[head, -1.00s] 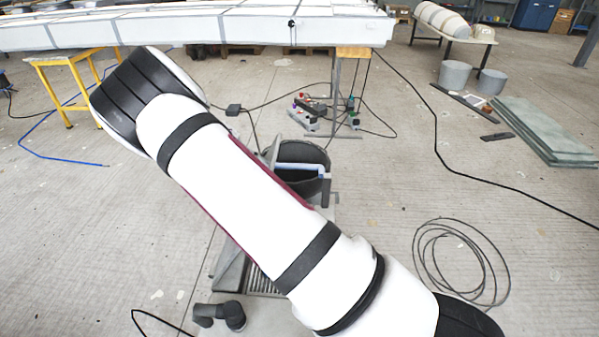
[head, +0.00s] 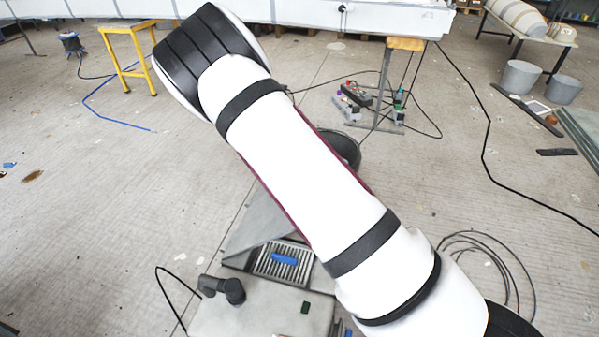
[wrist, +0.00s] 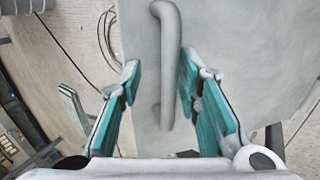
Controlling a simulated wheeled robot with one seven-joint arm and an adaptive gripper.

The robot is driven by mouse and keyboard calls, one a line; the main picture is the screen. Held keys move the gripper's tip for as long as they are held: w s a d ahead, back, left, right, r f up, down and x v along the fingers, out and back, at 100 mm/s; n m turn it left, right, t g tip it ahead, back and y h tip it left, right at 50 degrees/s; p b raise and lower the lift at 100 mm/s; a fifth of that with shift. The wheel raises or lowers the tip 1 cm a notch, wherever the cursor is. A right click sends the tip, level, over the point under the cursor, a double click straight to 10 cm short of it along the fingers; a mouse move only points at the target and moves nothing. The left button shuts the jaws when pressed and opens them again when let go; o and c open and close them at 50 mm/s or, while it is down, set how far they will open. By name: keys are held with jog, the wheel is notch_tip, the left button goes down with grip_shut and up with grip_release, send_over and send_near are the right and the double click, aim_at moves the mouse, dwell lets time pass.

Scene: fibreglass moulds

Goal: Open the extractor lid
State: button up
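In the wrist view, a pale grey panel (wrist: 225,30), which looks like the extractor lid, fills the upper middle and right. A grey bar handle (wrist: 170,60) with bent ends stands on it. My gripper (wrist: 158,66) is open, with its teal-padded fingers on either side of the handle. A gap shows on the left; the right finger is very close, and I cannot tell whether it touches. In the head view, my white arm hides my gripper and most of the extractor. A grey sloped panel (head: 258,222) and a slatted grille (head: 272,266) show left of the arm.
A dark round bin (head: 346,150) is partly behind my arm. A coiled black cable (head: 505,265) lies on the floor at right. A yellow stool (head: 130,50) stands at far left. The left floor is mostly clear.

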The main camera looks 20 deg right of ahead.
jog(key=b+v, duration=0.1)
jog(key=v, duration=1.4)
jog(key=shift+w+a, duration=0.35)
jog(key=shift+a, duration=0.2)
dwell(0.8)
dwell(0.3)
